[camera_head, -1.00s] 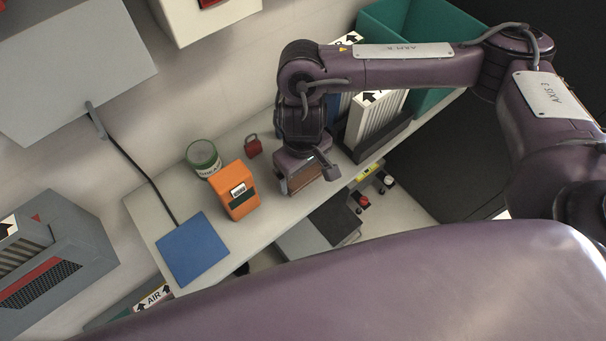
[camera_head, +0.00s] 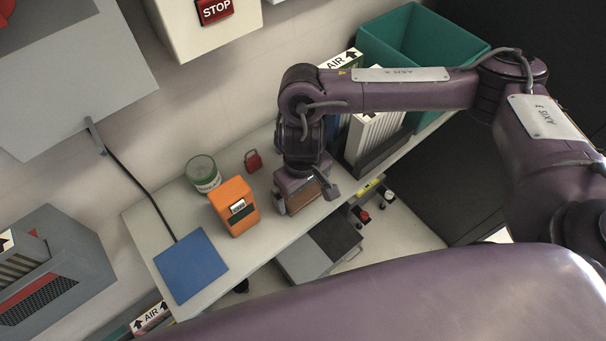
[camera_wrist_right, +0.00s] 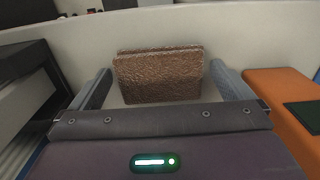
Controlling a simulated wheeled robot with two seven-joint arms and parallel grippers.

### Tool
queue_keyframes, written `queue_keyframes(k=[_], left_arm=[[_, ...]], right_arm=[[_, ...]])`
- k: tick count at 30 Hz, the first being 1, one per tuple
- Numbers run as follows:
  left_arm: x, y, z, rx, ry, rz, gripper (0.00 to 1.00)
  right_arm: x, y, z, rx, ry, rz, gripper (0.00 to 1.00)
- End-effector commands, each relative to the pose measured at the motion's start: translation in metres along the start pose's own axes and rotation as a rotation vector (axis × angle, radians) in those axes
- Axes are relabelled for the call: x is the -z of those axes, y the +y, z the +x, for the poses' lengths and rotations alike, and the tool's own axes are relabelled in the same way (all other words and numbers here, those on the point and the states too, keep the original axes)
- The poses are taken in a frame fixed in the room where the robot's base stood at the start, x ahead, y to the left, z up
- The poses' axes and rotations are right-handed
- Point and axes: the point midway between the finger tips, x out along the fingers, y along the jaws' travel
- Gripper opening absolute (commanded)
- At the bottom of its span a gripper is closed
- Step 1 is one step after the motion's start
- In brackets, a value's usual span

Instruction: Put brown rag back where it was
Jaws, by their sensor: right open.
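The brown rag (camera_wrist_right: 158,76) is a folded, rough-textured block on the pale shelf. In the right wrist view it lies between the two fingers of my right gripper (camera_wrist_right: 160,90), with a gap on the right side and a narrower one on the left. In the head view the rag (camera_head: 304,198) shows partly below my right gripper (camera_head: 308,196), which points down at the shelf and hides the rest of it. My right gripper is open around the rag. My left gripper is not in view.
On the shelf (camera_head: 268,229), an orange device (camera_head: 232,206), a green-lidded jar (camera_head: 203,174), a red padlock (camera_head: 253,160) and a blue pad (camera_head: 190,265) stand left of my gripper. White filters (camera_head: 372,138) in a dark holder and a green bin (camera_head: 400,45) are to the right.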

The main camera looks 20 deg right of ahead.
Motion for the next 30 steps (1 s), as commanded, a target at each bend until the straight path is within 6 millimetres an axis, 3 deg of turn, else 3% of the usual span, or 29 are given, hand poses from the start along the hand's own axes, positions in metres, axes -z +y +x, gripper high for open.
queue_keyframes(k=[9, 15, 21, 30], left_arm=[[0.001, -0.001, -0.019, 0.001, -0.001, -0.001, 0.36], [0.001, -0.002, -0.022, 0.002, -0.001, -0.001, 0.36], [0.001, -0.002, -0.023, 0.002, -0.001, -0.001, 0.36], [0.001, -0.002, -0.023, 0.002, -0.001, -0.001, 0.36]], right_arm=[[0.001, 0.001, -0.069, -0.004, 0.007, -0.003, 1.00], [0.001, 0.001, -0.100, -0.004, 0.005, -0.001, 1.00], [0.000, 0.000, -0.113, -0.001, 0.001, -0.001, 1.00], [0.000, 0.000, -0.114, -0.001, 0.000, 0.000, 1.00]])
